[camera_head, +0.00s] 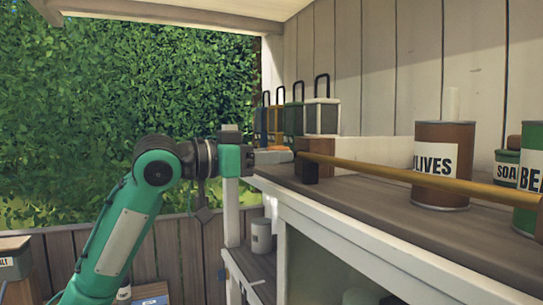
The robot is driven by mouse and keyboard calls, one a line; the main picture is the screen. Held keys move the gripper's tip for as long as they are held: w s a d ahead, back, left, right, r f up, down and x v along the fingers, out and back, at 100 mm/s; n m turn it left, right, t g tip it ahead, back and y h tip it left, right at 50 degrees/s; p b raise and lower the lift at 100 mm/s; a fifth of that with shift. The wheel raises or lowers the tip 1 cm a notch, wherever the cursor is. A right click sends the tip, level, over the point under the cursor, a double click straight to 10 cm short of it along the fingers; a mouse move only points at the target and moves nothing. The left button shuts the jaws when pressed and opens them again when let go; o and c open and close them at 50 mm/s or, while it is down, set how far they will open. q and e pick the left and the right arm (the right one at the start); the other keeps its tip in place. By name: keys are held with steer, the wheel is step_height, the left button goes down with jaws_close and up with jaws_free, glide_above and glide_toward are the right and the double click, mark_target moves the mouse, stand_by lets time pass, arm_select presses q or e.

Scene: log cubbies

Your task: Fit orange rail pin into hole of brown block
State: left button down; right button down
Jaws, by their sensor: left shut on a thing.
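The orange rail (405,176) is a long rod running from the left end of the shelf top toward the right edge of the camera_head view. A dark block (306,170) sits at its left end; I cannot tell whether it is part of the rail. My left gripper (288,157) reaches in from the left and is shut at this left end of the rail. A brown block (318,146) stands just behind the rail's left end. I see no hole in it, and its lower part is hidden. The right gripper is out of view.
Several handled boxes (322,116) line the back. A grey cup (261,236) stands on the lower shelf.

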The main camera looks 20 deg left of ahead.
arm_select(q)
steer(key=shift+w+d, duration=0.3)
steer(key=shift+w, duration=0.05)
stand_by(0.9)
stand_by(0.3)
steer(key=c, duration=1.1)
jaws_free()
steer(key=shift+o, duration=0.2)
steer(key=shift+s+a, duration=0.1)
steer(key=shift+a, duration=0.05)
steer(key=b+v, duration=0.1)
steer(key=v, duration=0.5)
steer(key=shift+s+a, duration=0.2)
steer(key=shift+s, duration=0.05)
